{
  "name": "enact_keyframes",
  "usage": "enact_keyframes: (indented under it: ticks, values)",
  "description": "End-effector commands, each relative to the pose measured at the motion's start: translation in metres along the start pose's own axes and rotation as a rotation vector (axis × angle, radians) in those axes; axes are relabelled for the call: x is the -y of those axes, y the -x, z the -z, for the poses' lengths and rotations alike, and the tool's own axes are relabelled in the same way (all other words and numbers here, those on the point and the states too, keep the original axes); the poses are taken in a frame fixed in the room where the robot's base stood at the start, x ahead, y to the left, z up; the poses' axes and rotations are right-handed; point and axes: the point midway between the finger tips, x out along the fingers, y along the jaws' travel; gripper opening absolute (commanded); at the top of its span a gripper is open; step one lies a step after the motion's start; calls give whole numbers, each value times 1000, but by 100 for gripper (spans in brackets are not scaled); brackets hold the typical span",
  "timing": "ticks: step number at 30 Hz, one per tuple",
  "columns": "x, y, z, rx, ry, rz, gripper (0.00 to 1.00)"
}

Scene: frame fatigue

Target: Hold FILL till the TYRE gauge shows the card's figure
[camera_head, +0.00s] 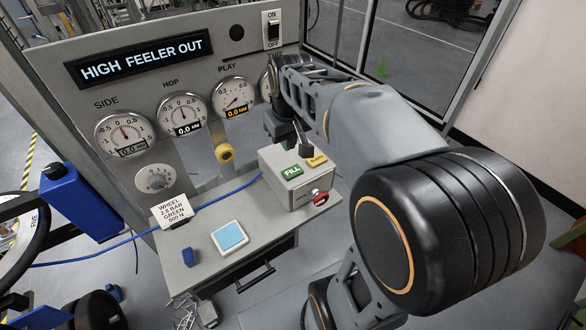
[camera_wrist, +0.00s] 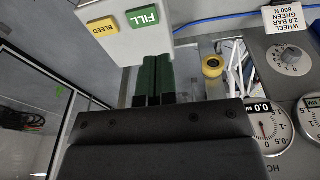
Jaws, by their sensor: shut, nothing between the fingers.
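The FILL button (camera_head: 292,171) is green and sits on the sloped top of a grey box (camera_head: 290,201), beside the yellow BLEED button (camera_head: 317,160). In the wrist view, FILL (camera_wrist: 142,16) and BLEED (camera_wrist: 99,26) are at the top. My gripper (camera_wrist: 153,60) is shut and empty, its green fingers just short of the box in the picture; I see no contact with FILL. The card (camera_head: 174,212) leans on the bench; in the wrist view the card (camera_wrist: 288,18) seems to read WHEEL 2.8 BAR GREEN 800 N. The TYRE gauge (camera_head: 265,86) is mostly hidden behind my arm; its reading is not visible.
A red knob (camera_head: 320,198) is on the box's front. A yellow knob (camera_head: 224,153) sticks out below the PLAY gauge (camera_head: 234,97). The display (camera_head: 142,57) reads HIGH FEELER OUT. A blue pad (camera_head: 230,237) and a blue cable (camera_head: 130,239) lie on or cross the bench.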

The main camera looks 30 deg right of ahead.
Motion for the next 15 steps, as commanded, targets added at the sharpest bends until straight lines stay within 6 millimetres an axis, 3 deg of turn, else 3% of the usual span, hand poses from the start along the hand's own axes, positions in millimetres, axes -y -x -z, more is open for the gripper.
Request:
enact_keyframes:
  ticks: [3, 6, 15]
  values:
    - [-22, -17, 26, 74, 18, 12, 0]
    - [-35, -26, 40, 117, 31, 23, 0]
    - [-50, -36, 54, 160, 49, 37, 0]
